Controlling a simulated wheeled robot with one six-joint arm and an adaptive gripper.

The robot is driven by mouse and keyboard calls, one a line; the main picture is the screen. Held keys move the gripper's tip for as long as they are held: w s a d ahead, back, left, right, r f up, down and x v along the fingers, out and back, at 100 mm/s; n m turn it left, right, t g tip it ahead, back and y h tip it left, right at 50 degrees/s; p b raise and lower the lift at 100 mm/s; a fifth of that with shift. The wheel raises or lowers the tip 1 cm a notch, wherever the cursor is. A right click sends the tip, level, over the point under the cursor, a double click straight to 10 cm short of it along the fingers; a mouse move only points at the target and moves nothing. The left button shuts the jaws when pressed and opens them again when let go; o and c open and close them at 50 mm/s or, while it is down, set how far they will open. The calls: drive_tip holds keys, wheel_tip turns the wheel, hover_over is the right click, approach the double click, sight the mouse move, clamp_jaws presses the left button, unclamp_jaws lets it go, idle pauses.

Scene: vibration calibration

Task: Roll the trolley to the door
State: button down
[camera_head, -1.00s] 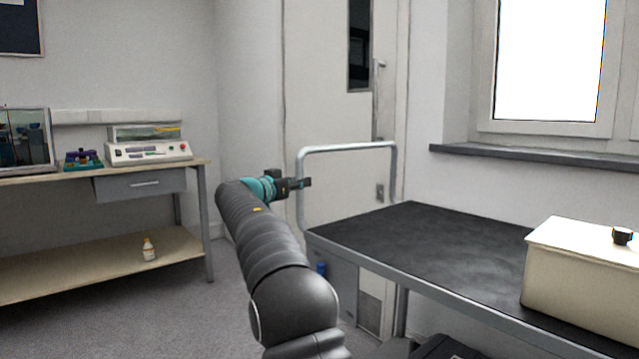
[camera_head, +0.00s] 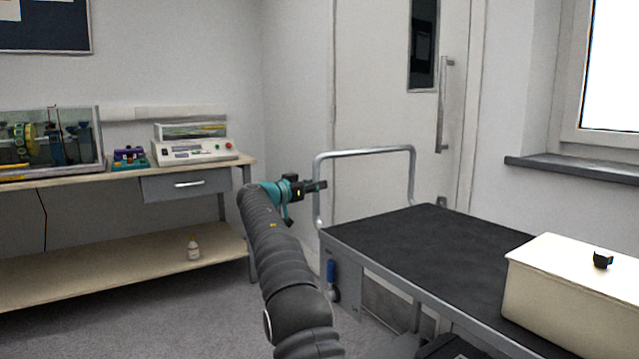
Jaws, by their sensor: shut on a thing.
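The trolley (camera_head: 400,242) has a dark top with a grey metal edge and stands in front of me, to the right. Its tubular handle (camera_head: 365,151) rises at the far left end. My gripper (camera_head: 318,186) is shut on the left upright of the handle. A cream box with a black knob (camera_head: 560,290) sits on the trolley's near right part. The grey door (camera_head: 375,100) with a narrow dark window and a long vertical pull handle (camera_head: 442,105) is behind the trolley. The trolley top and handle hide the door's lower part.
A workbench (camera_head: 120,178) with instruments and a lower shelf stands along the left wall. A window sill (camera_head: 580,168) juts out at right. Grey floor (camera_head: 190,315) is free between bench and trolley.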

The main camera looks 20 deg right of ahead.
drive_tip(key=shift+w+a, duration=0.15)
drive_tip(key=shift+w, duration=0.15)
drive_tip(key=c, duration=1)
unclamp_jaws()
drive_tip(key=v, duration=1.1)
drive_tip(key=shift+s+a, duration=0.2)
drive_tip(key=shift+a, duration=0.15)
